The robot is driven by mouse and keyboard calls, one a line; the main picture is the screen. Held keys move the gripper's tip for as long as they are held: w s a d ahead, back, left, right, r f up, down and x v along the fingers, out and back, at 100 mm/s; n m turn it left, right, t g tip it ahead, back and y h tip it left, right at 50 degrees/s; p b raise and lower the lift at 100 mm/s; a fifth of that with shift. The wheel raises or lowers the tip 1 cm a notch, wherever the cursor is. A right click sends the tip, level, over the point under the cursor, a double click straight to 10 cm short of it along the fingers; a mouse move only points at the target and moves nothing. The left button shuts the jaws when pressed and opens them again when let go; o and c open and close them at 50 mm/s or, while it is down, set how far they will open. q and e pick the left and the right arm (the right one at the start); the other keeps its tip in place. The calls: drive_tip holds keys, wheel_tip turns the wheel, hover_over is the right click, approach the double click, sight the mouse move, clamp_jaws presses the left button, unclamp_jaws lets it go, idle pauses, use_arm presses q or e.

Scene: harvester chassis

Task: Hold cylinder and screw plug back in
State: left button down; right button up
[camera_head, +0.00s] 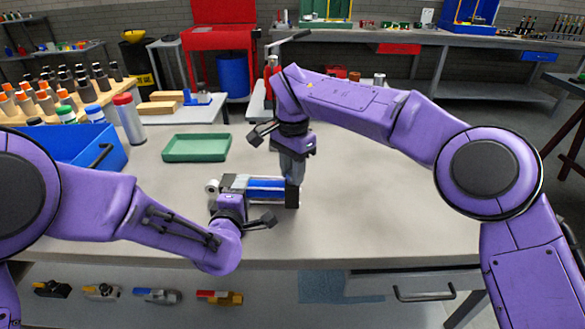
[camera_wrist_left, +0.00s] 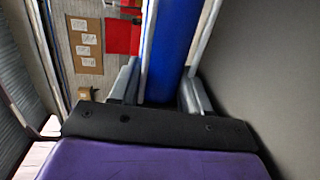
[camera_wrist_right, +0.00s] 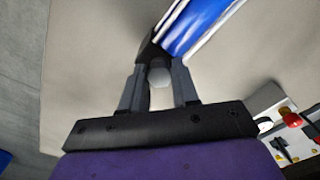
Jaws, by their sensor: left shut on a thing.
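The cylinder (camera_head: 264,189), blue with silver rods and end caps, lies crosswise above the bench near its front edge. My left gripper (camera_head: 233,199) is shut around its blue barrel; in the left wrist view the fingers (camera_wrist_left: 158,90) flank the barrel. My right gripper (camera_head: 292,180) points down at the cylinder's right end.
A green tray (camera_head: 196,148) lies behind the cylinder to the left. A blue bin (camera_head: 75,152) and a red-capped bottle (camera_head: 129,120) stand farther left. The bench to the right of the cylinder is clear. A drawer handle (camera_head: 424,294) sits below the front edge.

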use_arm(q)
drive_tip(key=shift+r, duration=0.1)
use_arm(e)
clamp_jaws()
drive_tip(key=m, duration=2.3)
drive_tip(key=shift+f, duration=0.1)
drive_tip(key=m, duration=0.3)
drive_tip(key=shift+m, duration=0.3)
drive_tip(key=m, duration=0.5)
drive_tip(key=shift+m, duration=0.4)
drive_tip(key=m, duration=0.6)
use_arm(q)
drive_tip(key=shift+a, duration=0.1)
use_arm(e)
drive_tip(key=m, duration=0.5)
drive_tip(key=shift+m, duration=0.3)
drive_tip(key=o, duration=0.8)
unclamp_jaws()
wheel_tip(320, 180, up, 12)
